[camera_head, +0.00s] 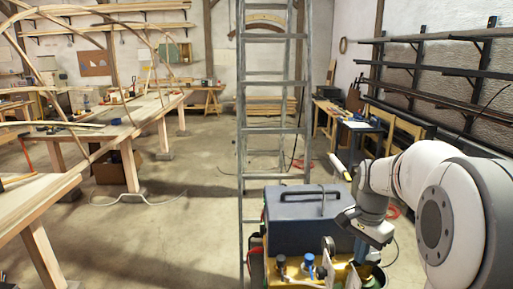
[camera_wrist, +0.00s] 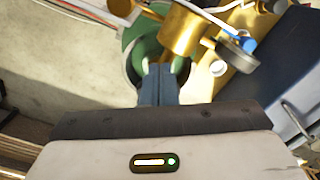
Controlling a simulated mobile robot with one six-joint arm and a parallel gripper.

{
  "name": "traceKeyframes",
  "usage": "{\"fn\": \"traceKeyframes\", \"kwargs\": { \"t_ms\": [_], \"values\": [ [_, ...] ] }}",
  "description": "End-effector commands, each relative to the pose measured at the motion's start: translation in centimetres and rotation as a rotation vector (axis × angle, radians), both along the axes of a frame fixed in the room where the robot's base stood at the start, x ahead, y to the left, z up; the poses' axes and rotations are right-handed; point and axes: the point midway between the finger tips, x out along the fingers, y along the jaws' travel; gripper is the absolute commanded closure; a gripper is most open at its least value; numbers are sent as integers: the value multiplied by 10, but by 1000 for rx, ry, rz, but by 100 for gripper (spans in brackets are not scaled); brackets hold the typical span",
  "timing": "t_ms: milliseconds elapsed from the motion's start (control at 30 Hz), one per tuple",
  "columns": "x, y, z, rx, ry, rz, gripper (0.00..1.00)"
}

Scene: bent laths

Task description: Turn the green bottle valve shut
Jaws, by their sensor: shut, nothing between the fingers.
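A green bottle (camera_wrist: 137,45) shows in the wrist view, partly hidden by brass fittings and my fingers. A brass valve body (camera_wrist: 184,30) lies over its right side. A green part also shows at the bottom right of the head view (camera_head: 378,274), partly hidden by my arm. My gripper (camera_wrist: 158,70) is shut and empty, with its fingertips over the lower part of the green bottle in the picture. I cannot tell whether they touch it. No green handwheel can be made out clearly.
A blue knob (camera_head: 309,261) and a round gauge-like part (camera_head: 328,244) stand left of my gripper, before a dark blue box (camera_head: 300,218) with a handle. A stepladder (camera_head: 273,100) stands behind. Workbenches with bent laths (camera_head: 125,115) are at left. The middle floor is mostly clear.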

Motion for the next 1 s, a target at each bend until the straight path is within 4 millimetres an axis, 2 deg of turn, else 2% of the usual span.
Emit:
{"fn": "traceKeyframes", "kwargs": {
  "t_ms": [267,800,1000],
  "values": [
    [-3,7,2,1,1,-1,100],
    [-3,7,59,1,2,0,100],
    [-3,7,60,1,2,0,100]
  ]
}}
